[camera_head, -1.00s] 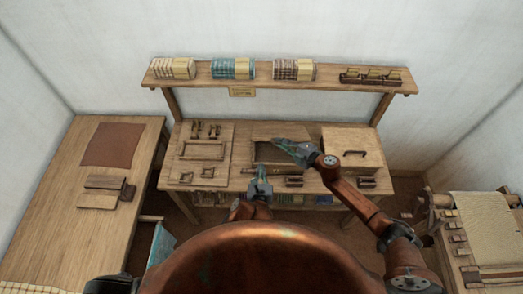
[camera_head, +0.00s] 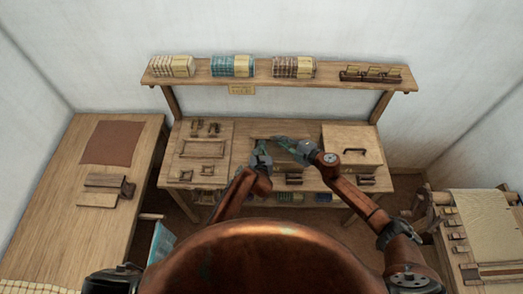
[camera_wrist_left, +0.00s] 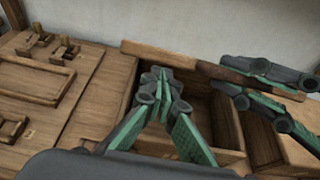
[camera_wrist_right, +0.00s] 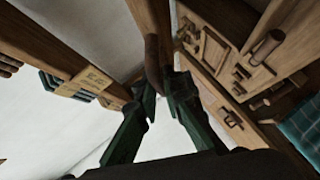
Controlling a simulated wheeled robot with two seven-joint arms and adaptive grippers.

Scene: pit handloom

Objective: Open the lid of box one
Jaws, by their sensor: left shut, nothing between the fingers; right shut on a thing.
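Box one, the middle box on the bench, stands open; its front wall (camera_wrist_left: 231,157) and dark inside show in the left wrist view. Its wooden lid (camera_wrist_left: 180,59) is swung up, seen nearly edge-on behind the opening. My right gripper (camera_head: 293,142) is shut on the lid's dark handle (camera_wrist_right: 152,62). My left gripper (camera_head: 260,158) is shut and empty over the front of the open box; its closed fingertips (camera_wrist_left: 160,84) show against the opening. The grippers and arms hide much of the box in the head view.
A second box (camera_head: 338,139), lid closed and handle on top, stands to the right. A board with small wooden parts (camera_head: 204,150) lies left. A shelf (camera_head: 265,80) with several yarn-coloured stacks runs above the bench. A loom (camera_head: 490,230) is at far right.

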